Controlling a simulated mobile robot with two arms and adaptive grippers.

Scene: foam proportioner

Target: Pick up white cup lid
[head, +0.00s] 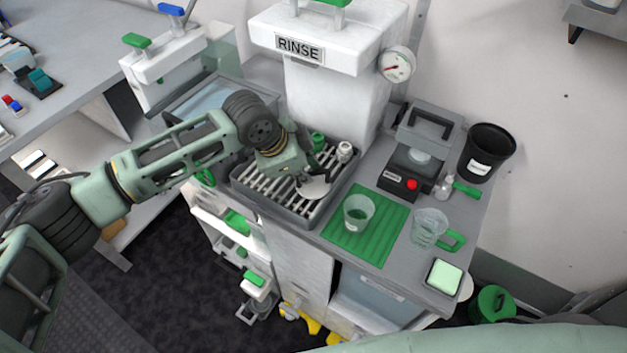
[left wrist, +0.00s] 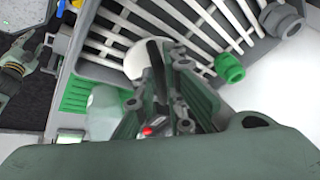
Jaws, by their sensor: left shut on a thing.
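The white cup lid (head: 314,187) is a pale disc over the front right part of the slatted drain grate in the head view. It also shows in the left wrist view (left wrist: 136,60), partly hidden by the fingers. My left gripper (head: 312,176) is shut on the lid's edge; the fingers (left wrist: 158,68) cover the grip point in the left wrist view. I cannot tell whether the lid still touches the grate. A clear cup (head: 358,213) stands on the green mat to the right. My right gripper is not in view.
The drain grate (head: 262,190) sits below the RINSE unit (head: 330,50). A green fitting (head: 317,142) and a white fitting (head: 344,151) stand behind the gripper. A clear jug (head: 430,227) stands right of the green mat (head: 345,247). A black bin (head: 486,153) is at the back right.

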